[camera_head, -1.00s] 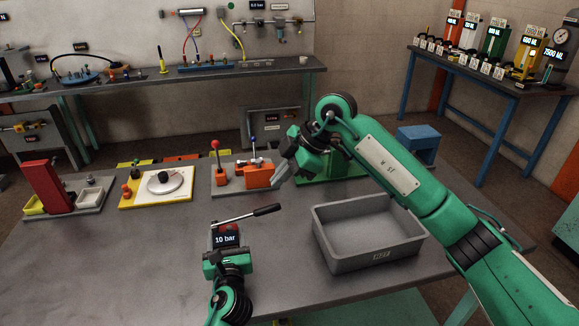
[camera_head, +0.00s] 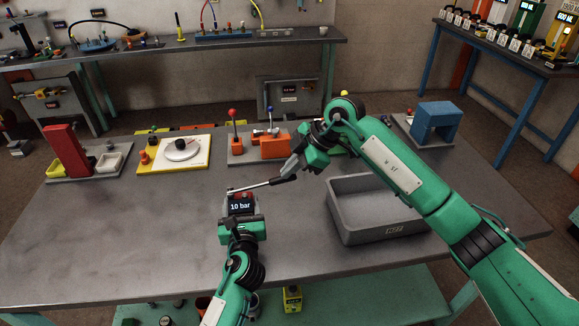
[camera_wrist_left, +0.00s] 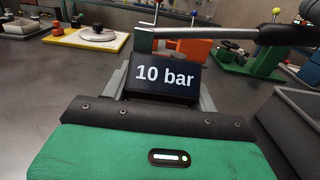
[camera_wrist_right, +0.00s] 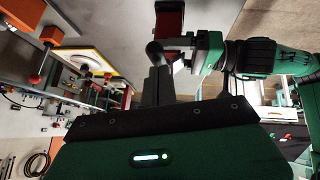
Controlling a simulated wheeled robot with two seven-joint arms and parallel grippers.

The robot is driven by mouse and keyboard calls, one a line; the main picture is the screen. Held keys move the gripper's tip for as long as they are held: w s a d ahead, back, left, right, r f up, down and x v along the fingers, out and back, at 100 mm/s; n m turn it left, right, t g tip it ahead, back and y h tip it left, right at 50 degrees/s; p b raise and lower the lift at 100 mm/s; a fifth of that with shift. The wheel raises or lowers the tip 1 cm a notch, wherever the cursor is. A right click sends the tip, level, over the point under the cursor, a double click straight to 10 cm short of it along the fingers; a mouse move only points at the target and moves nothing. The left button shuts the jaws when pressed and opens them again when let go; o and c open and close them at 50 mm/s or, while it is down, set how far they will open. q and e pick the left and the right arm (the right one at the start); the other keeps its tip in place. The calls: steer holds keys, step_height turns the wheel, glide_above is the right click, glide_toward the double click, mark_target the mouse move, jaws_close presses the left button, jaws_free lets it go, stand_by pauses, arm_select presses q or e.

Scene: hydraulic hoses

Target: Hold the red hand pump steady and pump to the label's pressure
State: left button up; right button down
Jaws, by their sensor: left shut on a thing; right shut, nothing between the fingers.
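The red hand pump (camera_head: 243,195) is on the near middle of the grey table, mostly hidden by my left gripper and a dark plate reading "10 bar" (camera_head: 241,207). The plate also fills the middle of the left wrist view (camera_wrist_left: 165,75). My left gripper (camera_head: 239,220) is shut on the pump. The pump's lever (camera_head: 255,185) sticks out to the right, its black grip (camera_head: 285,179) slightly raised. My right gripper (camera_head: 290,169) is shut and empty, its fingertips close by the grip's end. In the right wrist view the grip's round end (camera_wrist_right: 154,49) lies just ahead of the fingers; I cannot tell whether they touch.
A grey bin (camera_head: 372,234) stands right of the pump, below my right arm. Behind are an orange unit with red and blue levers (camera_head: 262,146), a yellow-edged board with a round dial (camera_head: 178,153) and a red block (camera_head: 66,148). Table left of the pump is clear.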

step_height(320, 180, down, 6)
steer(key=d+y, duration=0.1)
steer(key=y, duration=0.3)
steer(key=shift+d+f, duration=0.2)
steer(key=shift+d, duration=0.1)
steer(key=shift+f+m, duration=0.1)
steer(key=shift+m, duration=0.2)
steer(key=s+d+r, duration=0.1)
steer(key=d+r, duration=0.7)
steer(key=r, duration=0.2)
steer(key=shift+s+d+r+y, duration=0.2)
steer(key=shift+s+d+y, duration=0.1)
steer(key=shift+d, duration=0.1)
stand_by(1.0)
steer(key=shift+n+g+y, duration=0.6)
steer(key=shift+g+y, duration=0.1)
steer(key=r, duration=0.1)
steer(key=a+r, duration=0.1)
steer(key=w+r, duration=0.1)
steer(key=shift+a+r, duration=0.2)
steer(key=shift+r, duration=0.15)
